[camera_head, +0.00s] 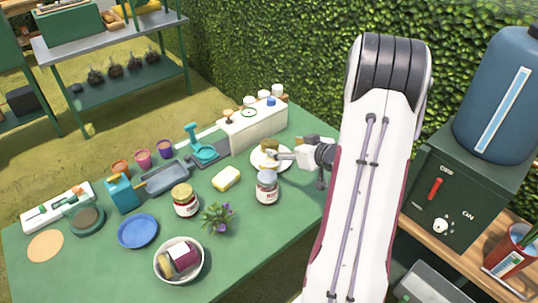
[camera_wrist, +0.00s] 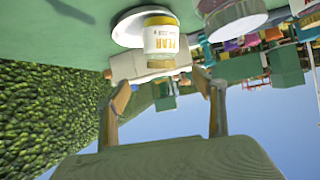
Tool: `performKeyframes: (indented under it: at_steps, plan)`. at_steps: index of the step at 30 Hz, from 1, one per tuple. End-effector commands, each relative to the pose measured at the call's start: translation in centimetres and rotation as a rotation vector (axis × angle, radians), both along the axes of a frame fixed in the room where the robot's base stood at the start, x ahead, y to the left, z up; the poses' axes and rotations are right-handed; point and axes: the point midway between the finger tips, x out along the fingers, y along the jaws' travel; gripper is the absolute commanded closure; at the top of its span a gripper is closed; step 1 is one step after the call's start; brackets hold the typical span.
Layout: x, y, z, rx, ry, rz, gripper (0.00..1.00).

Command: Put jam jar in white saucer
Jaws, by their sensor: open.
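A white saucer (camera_head: 283,164) lies near the table's right edge; it also shows in the wrist view (camera_wrist: 127,30). A yellowish jar labelled PEAR (camera_wrist: 160,42) is at the saucer in the wrist view and seems to rest on it; in the head view it is small and partly hidden. A grey-lidded jar (camera_head: 267,187) stands just in front of the saucer. A yellow-lidded jar (camera_head: 185,200) stands further left.
A white box unit (camera_head: 257,127) with cups on top stands behind the saucer. A yellow sponge (camera_head: 227,178), a purple-flowered plant (camera_head: 217,218), a filled white bowl (camera_head: 179,260) and a blue plate (camera_head: 137,231) are on the green table. The front right of the table is clear.

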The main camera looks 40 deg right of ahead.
Motion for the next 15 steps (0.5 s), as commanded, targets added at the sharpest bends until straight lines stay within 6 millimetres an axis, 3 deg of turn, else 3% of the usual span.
performKeyframes:
  at_steps: [6, 15]
  plan:
    - [-1.7, -0.3, -2.8, 0.101, -0.064, 0.027, 0.31]
    - [-3.0, -0.1, -4.2, 0.179, -0.121, 0.049, 0.31]
